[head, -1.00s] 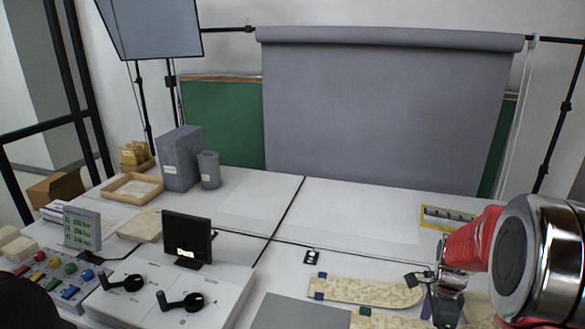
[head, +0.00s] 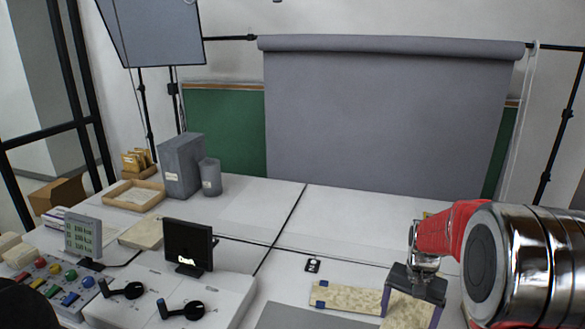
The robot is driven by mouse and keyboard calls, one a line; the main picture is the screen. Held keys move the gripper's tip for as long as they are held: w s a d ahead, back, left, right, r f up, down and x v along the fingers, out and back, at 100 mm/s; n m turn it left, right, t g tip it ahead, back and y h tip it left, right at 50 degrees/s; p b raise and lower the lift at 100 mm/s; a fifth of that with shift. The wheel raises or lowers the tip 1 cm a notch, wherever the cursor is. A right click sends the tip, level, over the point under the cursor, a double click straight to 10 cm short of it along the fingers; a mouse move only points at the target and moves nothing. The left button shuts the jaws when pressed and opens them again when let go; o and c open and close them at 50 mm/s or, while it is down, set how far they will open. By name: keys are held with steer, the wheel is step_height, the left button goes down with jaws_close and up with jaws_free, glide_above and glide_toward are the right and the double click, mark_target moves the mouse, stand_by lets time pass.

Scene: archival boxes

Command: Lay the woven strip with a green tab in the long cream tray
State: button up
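A pale woven strip with blue tabs (head: 348,298) lies on the table at the lower right, its right end hidden behind my gripper. A second pale woven strip (head: 405,314) shows below and between my fingers; its tab is not in view. No green tab shows clearly now. My gripper (head: 411,308) points down over the strips, its two purple fingers spread wide apart. I cannot tell how high the fingertips are above the second strip. I cannot make out a long cream tray; the area at right is hidden by my arm.
A grey mat (head: 305,318) lies at the front edge of view. A small monitor (head: 188,245), a grey box (head: 181,166), a grey cylinder (head: 210,177) and a shallow tan tray (head: 133,195) stand at left. The table's back middle is clear.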

steer(key=w+a+n, duration=0.2)
steer(key=a+n, duration=0.1)
steer(key=a, duration=0.4)
steer(key=w+a+r+n, duration=0.1)
steer(key=w+a+n, duration=0.1)
steer(key=a, duration=0.4)
steer(key=shift+w+a+n, duration=0.35)
steer(key=shift+w+n, duration=0.05)
steer(key=shift+n, duration=0.5)
steer(key=shift+s, duration=0.15)
